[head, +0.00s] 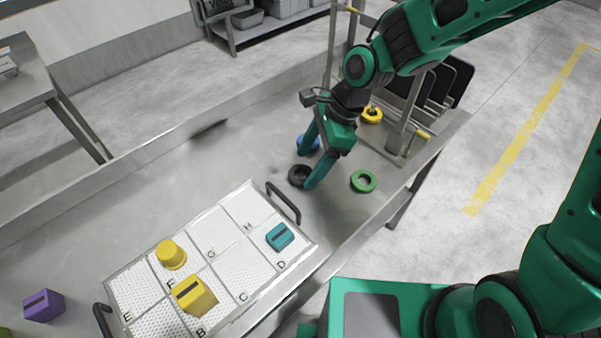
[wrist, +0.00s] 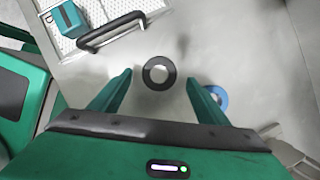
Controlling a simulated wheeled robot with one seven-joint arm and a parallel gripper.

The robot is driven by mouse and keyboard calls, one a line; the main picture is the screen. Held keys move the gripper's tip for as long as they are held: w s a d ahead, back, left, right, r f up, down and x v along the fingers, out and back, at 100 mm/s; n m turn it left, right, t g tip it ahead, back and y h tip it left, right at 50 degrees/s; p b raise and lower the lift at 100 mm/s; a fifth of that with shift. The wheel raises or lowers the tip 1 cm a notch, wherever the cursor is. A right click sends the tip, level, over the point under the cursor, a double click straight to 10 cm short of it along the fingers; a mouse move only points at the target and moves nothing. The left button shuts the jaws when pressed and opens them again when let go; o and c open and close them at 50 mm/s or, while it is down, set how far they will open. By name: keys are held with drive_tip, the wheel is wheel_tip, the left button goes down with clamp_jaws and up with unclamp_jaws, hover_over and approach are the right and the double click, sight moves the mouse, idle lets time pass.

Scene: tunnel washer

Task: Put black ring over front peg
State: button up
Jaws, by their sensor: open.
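The black ring (head: 299,183) lies flat on the grey metal surface, past the tray's far corner; it also shows in the wrist view (wrist: 146,76). My gripper (head: 306,169) is open and points down at it. In the wrist view, my fingertips (wrist: 160,78) stand on either side of the ring, which appears centred between them with gaps on both sides. I cannot tell how high they are above the surface. A yellow-tipped peg (head: 423,135) sticks out from the metal frame at right. A yellow ring (head: 371,120) is at the frame; which peg is the front one is unclear.
A green ring (head: 362,189) lies right of the black ring; a blue ring (head: 314,147) lies just behind my gripper. A white lettered tray (head: 203,232) with dark handles holds yellow and teal pieces. A purple block (head: 43,306) stands left. Black panels (head: 452,82) stand behind the frame.

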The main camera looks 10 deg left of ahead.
drive_tip(key=shift+x, duration=1.15)
drive_tip(key=c, duration=1.2)
drive_tip(key=shift+r, duration=0.15)
drive_tip(key=shift+r, duration=0.5)
wheel_tip(320, 180, up, 3)
drive_tip(key=shift+w+f, duration=0.1)
drive_tip(key=s+a+r, duration=0.5)
drive_tip(key=s+r, duration=0.2)
drive_tip(key=s, duration=0.3)
drive_tip(key=shift+a, duration=0.35)
